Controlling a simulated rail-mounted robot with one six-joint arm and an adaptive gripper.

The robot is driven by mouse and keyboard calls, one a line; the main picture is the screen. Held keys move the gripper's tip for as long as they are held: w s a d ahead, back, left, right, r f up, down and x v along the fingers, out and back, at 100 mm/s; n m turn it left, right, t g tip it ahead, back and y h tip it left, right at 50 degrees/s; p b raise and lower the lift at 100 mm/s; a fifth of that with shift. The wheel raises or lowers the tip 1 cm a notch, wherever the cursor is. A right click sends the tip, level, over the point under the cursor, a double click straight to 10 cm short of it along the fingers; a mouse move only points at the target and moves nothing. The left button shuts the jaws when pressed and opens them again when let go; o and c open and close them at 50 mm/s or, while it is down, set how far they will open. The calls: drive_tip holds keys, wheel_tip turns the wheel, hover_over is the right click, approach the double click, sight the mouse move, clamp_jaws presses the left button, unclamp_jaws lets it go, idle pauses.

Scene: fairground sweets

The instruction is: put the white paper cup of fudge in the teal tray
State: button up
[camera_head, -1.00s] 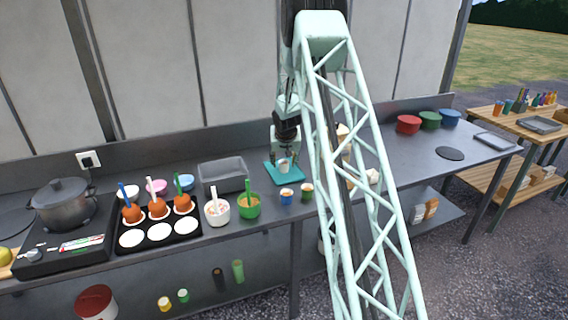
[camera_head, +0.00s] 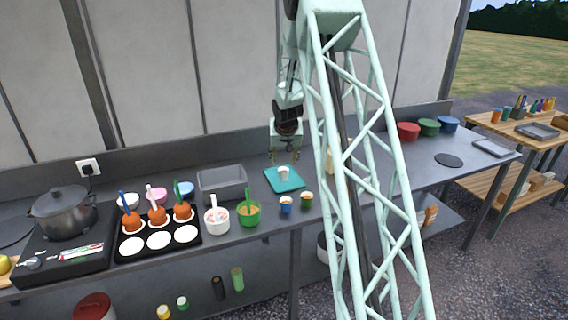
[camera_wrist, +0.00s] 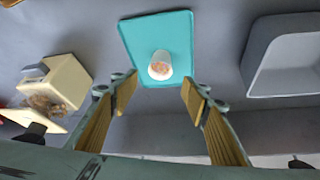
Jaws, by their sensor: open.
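The white paper cup of fudge (camera_head: 283,173) stands upright on the teal tray (camera_head: 288,186) in the head view. In the wrist view the cup (camera_wrist: 160,66) shows a pinkish-brown filling and rests on the flat of the teal tray (camera_wrist: 180,24), inside its rim. My gripper (camera_head: 284,158) is open and empty, above and behind the cup. In the wrist view the two fingers of my gripper (camera_wrist: 160,92) are wide apart, and the cup is beyond their tips, touched by neither.
A grey bin (camera_head: 222,183) stands left of the teal tray. A blue cup (camera_head: 286,206) and a green cup (camera_head: 307,200) stand in front of it. A cream box (camera_wrist: 56,84) shows at left in the wrist view. My arm hides part of the counter.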

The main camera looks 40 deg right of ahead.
drive_tip(key=shift+v, duration=1.05)
drive_tip(key=s+a+r+n, duration=0.1)
drive_tip(key=s+a+r, duration=0.5)
drive_tip(key=a+r, duration=0.3)
drive_tip(key=s+a+r+n+y, duration=0.1)
drive_tip(key=s+a+r, duration=0.65)
drive_tip(key=a, duration=0.25)
drive_tip(key=s+a+r+n, duration=0.1)
drive_tip(key=s+a+r, duration=0.4)
drive_tip(key=a+r, duration=0.45)
drive_tip(key=s+a+r+n+y, duration=0.1)
drive_tip(key=s+a+r, duration=0.1)
drive_tip(key=s+a, duration=0.55)
drive_tip(key=s+a+r+n, duration=0.1)
drive_tip(key=s+a+r, duration=0.3)
drive_tip(key=s, duration=0.7)
drive_tip(key=s+a+f, duration=0.1)
drive_tip(key=s+a, duration=0.2)
drive_tip(key=s, duration=0.3)
drive_tip(key=s+a+f+n+y, duration=0.1)
drive_tip(key=s+a, duration=0.2)
drive_tip(key=s, duration=0.3)
drive_tip(key=s+a+f+n+g, duration=0.1)
drive_tip(key=s+a, duration=0.2)
drive_tip(key=s, duration=0.4)
drive_tip(key=shift+f+y, duration=0.3)
drive_tip(key=shift+f, duration=0.05)
drive_tip(key=shift+a, duration=0.2)
